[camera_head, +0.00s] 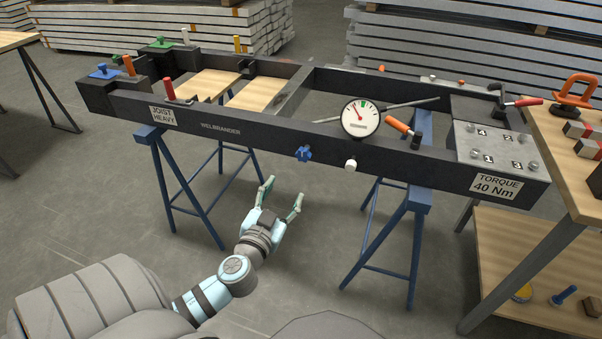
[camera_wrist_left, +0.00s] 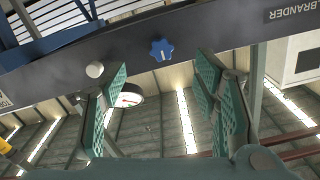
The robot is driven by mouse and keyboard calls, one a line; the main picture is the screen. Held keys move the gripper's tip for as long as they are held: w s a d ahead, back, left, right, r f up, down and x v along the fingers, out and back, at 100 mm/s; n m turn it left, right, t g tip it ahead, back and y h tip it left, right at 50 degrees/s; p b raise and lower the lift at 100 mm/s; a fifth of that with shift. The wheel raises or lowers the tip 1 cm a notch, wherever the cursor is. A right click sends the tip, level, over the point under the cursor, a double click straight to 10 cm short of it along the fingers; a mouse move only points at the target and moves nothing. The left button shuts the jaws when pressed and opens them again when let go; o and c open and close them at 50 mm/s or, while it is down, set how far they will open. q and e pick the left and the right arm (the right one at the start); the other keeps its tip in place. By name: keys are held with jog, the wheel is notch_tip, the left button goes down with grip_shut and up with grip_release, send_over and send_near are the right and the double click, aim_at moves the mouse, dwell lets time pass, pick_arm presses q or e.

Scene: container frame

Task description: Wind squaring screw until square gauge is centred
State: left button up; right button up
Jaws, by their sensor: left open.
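The square gauge (camera_head: 360,117) is a round white dial on the front rail of the dark frame (camera_head: 250,133). Its red needle leans up and left, apart from the green band at the top of the dial. A blue star knob (camera_head: 303,153) with a white mark, likely the squaring screw, sits on the rail's front face. It also shows in the left wrist view (camera_wrist_left: 161,49). A white knob (camera_head: 350,166) is right of it. My left gripper (camera_head: 283,189) is open and empty, below and in front of the blue knob, apart from it. My right gripper is out of view.
Blue trestles (camera_head: 186,180) carry the frame. An orange-handled clamp (camera_head: 397,125) is beside the gauge. A plate labelled torque 40 Nm (camera_head: 496,187) is on the right end. A wooden bench (camera_head: 560,150) stands at the right. The floor around my left gripper is clear.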

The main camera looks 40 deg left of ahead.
aim_at(303, 156)
pick_arm(q)
jog(key=x, duration=0.4)
jog(key=r+x, duration=0.1)
jog(key=x, duration=0.4)
jog(key=r+x, duration=0.1)
jog(key=x, duration=0.3)
jog(key=shift+w, duration=0.7)
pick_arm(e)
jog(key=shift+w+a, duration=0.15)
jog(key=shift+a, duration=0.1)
pick_arm(q)
jog(key=shift+c, duration=0.4)
jog(key=c, duration=1)
jog(key=shift+c, duration=0.4)
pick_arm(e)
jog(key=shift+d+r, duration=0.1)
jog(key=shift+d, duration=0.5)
pick_arm(q)
jog(key=shift+m, duration=0.3)
